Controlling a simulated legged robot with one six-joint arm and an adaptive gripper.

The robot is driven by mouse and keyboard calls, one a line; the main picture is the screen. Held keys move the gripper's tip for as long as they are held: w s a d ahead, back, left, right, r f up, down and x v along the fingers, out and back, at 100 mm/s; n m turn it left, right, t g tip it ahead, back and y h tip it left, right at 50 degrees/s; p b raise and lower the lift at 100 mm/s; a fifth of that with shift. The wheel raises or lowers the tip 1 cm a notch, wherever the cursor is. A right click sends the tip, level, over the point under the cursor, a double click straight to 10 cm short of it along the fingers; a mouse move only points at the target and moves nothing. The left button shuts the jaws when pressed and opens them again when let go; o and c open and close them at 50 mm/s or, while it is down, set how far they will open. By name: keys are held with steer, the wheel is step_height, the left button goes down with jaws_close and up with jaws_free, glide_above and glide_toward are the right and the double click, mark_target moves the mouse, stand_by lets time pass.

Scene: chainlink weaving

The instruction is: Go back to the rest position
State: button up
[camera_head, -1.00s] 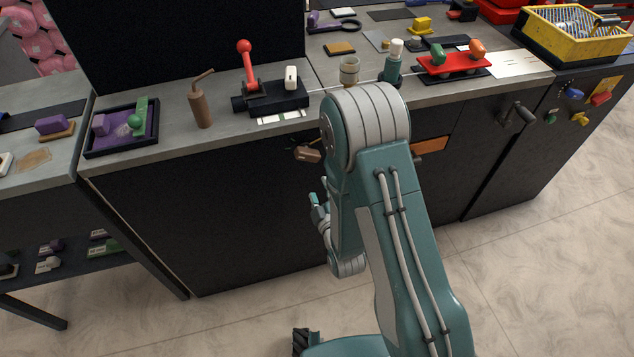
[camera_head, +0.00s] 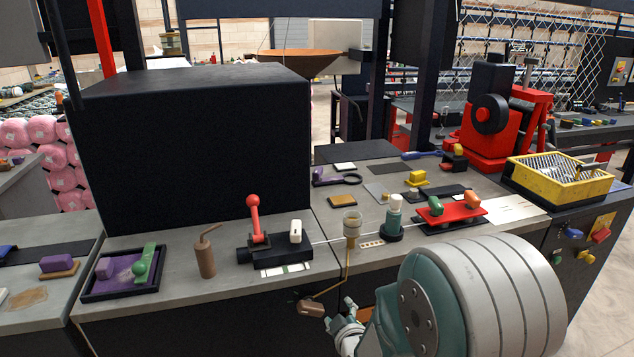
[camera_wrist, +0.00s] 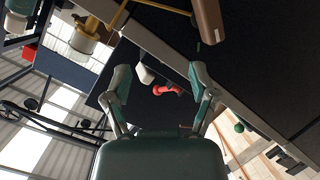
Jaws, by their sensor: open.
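My gripper (camera_head: 345,322) hangs low in front of the workbench in the head view, just left of my large rounded arm joint. In the wrist view my gripper (camera_wrist: 160,90) has its two green fingers spread apart with nothing between them. Behind the gap, a red lever (camera_wrist: 168,89) and a white knob show farther off. In the head view a brown handle (camera_head: 311,308) on a thin crank hangs at the bench front, a little left of my gripper and apart from it.
The workbench holds a black-bordered tray (camera_head: 125,290), a brown oil can (camera_head: 205,258), the red lever (camera_head: 254,220), a cup (camera_head: 352,226), a red fixture (camera_head: 452,212) and a yellow basket (camera_head: 560,184). A black box (camera_head: 195,155) stands at the back left.

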steer(key=s+d+r+m+g+h, duration=0.1)
steer(key=s+d+r+m+g, duration=0.1)
steer(key=s+d+r+m, duration=0.3)
steer(key=s+d+r+m+g+h, duration=0.1)
steer(key=s+d+r+g, duration=0.1)
steer(key=s+r, duration=0.3)
steer(key=s+d+r+m+g, duration=0.1)
steer(key=s+r+m+g, duration=0.1)
steer(key=s, duration=0.6)
steer(key=s+d+r+m+g, duration=0.2)
steer(key=s+r, duration=0.2)
steer(key=s, duration=0.4)
steer(key=shift+d+r+m+g+h, duration=0.2)
steer(key=shift+r+m+g+h, duration=0.1)
steer(key=shift+h, duration=0.1)
